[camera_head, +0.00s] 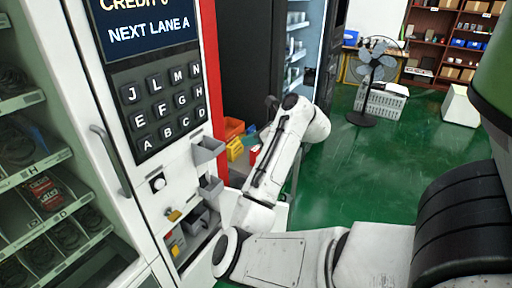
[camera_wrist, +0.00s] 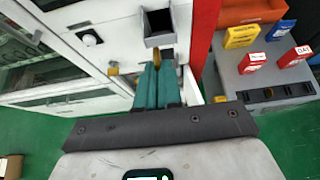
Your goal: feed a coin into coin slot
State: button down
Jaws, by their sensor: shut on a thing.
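My gripper (camera_wrist: 156,68) is shut on a small gold coin (camera_wrist: 156,56), which pokes out edge-on between the teal fingertips. The gripper is close to the white front of the vending machine (camera_wrist: 118,30), below a dark open tray (camera_wrist: 158,28). A brass fitting (camera_wrist: 113,69) on the machine front lies left of the fingertips. It also shows in the head view (camera_head: 173,214), below a round knob (camera_head: 157,183). I cannot tell for sure whether this fitting is the coin slot. In the head view my fingertips and the coin cannot be made out clearly.
A keypad (camera_head: 165,107) and a screen (camera_head: 148,28) sit higher on the machine. Grey trays (camera_head: 207,150) jut from its front. To the right in the wrist view, yellow (camera_wrist: 240,36) and red (camera_wrist: 252,63) boxes stand beside the machine. Open green floor (camera_head: 375,165) lies beyond my arm.

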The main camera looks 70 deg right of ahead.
jog(key=shift+w+r+x, duration=0.3)
jog(key=shift+r+x, duration=0.2)
jog(key=shift+x, duration=2.15)
jog(key=b, duration=0.5)
send_over(219, 152)
jog(key=s, duration=0.1)
notch_tip(219, 152, down, 2)
jog(key=shift+w+d+f, duration=0.15)
jog(key=shift+w+f, duration=0.25)
jog(key=shift+f, duration=0.25)
jog(key=shift+w+d+f, duration=0.15)
jog(key=shift+w+f, duration=0.25)
jog(key=shift+f, duration=0.2)
jog(key=c, duration=1.2)
grip_release()
jog(key=shift+f, duration=0.15)
jog(key=shift+s, duration=0.1)
